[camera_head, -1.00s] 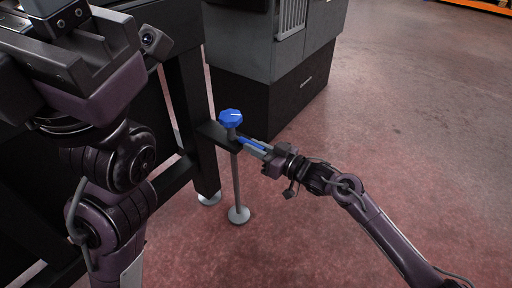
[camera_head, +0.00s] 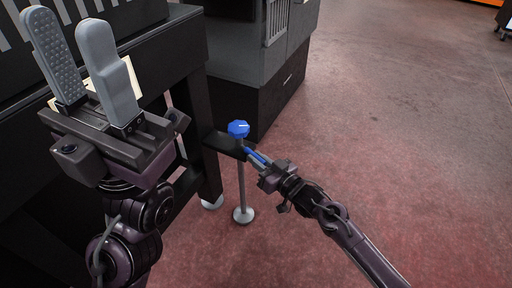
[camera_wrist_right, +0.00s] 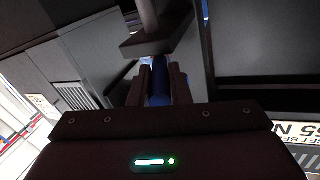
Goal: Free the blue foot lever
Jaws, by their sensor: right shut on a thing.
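The blue foot lever (camera_head: 257,156) is a slim blue bar at the black bracket on the table leg. My right gripper (camera_head: 264,166) is shut on it. In the right wrist view the blue bar (camera_wrist_right: 159,88) runs between the two dark fingers of my right gripper (camera_wrist_right: 158,78), below a dark block with a rod. The fingers hide part of the lever. My left gripper (camera_head: 67,26) is raised at the upper left, away from the lever, its two grey padded fingers apart and nothing seen between them.
A blue knob (camera_head: 238,128) tops a thin rod with a round grey foot (camera_head: 243,215) on the floor. The black table (camera_head: 160,60) stands at left, a dark cabinet (camera_head: 275,100) behind.

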